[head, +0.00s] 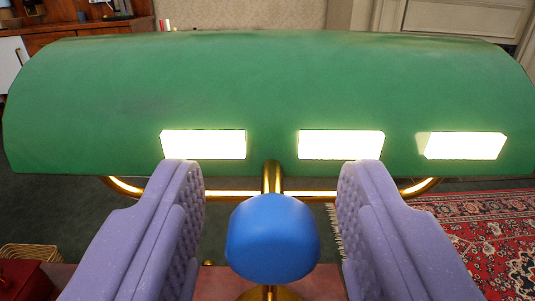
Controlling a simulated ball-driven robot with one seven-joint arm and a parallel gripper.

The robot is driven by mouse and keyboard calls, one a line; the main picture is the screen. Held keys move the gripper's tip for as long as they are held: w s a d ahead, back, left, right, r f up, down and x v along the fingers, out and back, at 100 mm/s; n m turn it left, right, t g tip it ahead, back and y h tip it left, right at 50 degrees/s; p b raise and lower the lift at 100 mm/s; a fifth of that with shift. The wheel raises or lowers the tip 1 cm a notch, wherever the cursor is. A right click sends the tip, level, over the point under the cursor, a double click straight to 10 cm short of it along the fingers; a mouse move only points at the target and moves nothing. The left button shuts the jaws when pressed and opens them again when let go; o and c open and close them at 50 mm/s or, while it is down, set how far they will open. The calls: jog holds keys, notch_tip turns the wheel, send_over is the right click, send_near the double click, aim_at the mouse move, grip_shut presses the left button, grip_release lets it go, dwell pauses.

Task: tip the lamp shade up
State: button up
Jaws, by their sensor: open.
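The green lamp shade (270,90) spans nearly the whole width of the head view, long and curved, with three bright rectangular patches along its lower part. Below it runs a brass frame (235,194) with a central stem. A blue rounded knob (272,240) sits at the front of the stem, below the shade. My gripper (271,180) is open, its two lilac padded fingers either side of the knob. The fingertips overlap the shade's lower edge in the picture; I cannot tell whether they touch it.
A reddish surface (225,277) lies under the lamp. A red patterned rug (480,235) covers the dark floor at right. A wicker basket (30,256) and dark red box (25,280) are at lower left. Wooden furniture (85,28) stands at back left.

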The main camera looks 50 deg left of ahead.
aim_at(272, 102)
jog(key=shift+w+a, duration=0.15)
grip_shut()
jog(key=shift+r, duration=0.1)
notch_tip(272, 102, up, 3)
jog(key=g+h+p, duration=0.1)
jog(key=h+p, duration=0.1)
jog(key=p, duration=0.3)
jog(key=shift+g, duration=0.4)
jog(key=r+g+h+p, duration=0.1)
jog(key=r+h+p, duration=0.1)
jog(key=shift+w+a+g+p, duration=0.2)
jog(key=shift+g+p, duration=0.2)
jog(key=shift+w+a+r, duration=0.2)
jog(key=shift+w+r, duration=0.05)
jog(key=shift+r, duration=0.15)
grip_release()
